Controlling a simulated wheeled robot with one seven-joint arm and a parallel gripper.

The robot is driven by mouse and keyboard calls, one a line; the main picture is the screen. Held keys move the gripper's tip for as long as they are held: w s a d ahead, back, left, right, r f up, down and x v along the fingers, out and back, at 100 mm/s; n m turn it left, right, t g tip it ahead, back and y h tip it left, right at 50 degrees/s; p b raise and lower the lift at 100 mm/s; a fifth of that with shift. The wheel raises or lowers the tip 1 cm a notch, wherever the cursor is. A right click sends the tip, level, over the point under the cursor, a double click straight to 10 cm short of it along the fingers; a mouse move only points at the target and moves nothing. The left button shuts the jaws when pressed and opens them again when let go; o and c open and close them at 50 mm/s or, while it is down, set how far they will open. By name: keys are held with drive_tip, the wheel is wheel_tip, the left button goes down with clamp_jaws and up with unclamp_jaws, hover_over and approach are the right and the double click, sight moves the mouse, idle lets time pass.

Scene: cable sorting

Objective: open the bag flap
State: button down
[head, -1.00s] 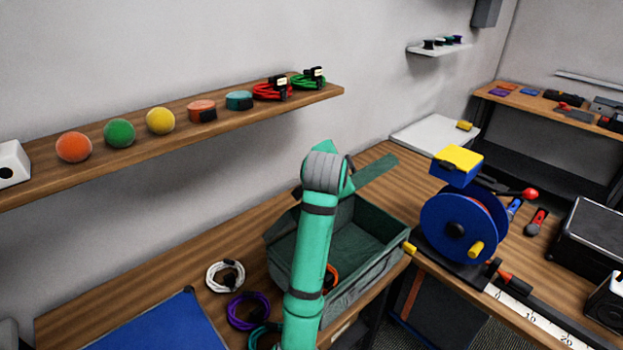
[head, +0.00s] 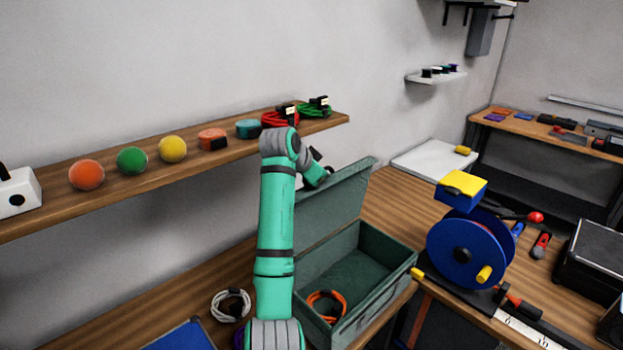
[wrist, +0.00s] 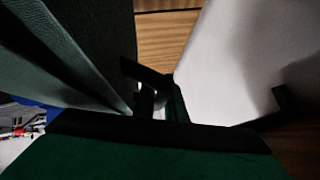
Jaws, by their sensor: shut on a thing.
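The bag (head: 385,295) is a dark green open-topped box on the wooden bench. Its flap (head: 337,208) stands steeply up from the back rim, and the inside shows with an orange cable coil (head: 327,306) in it. My gripper (wrist: 150,98) is shut on the flap. In the head view it is mostly hidden behind the flap's upper left part and my arm.
A wooden shelf (head: 227,153) with balls, tape rolls and cable coils runs along the wall, close to my arm. A blue reel (head: 449,245) stands right of the bag. A white cable coil (head: 230,305) lies to its left. Bare bench shows behind the bag.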

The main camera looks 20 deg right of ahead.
drive_tip(key=shift+f, duration=0.25)
drive_tip(key=c, duration=2.1)
unclamp_jaws()
drive_tip(key=shift+r, duration=0.1)
drive_tip(key=v, duration=1)
drive_tip(key=shift+a+r, duration=0.25)
drive_tip(key=shift+d, duration=0.1)
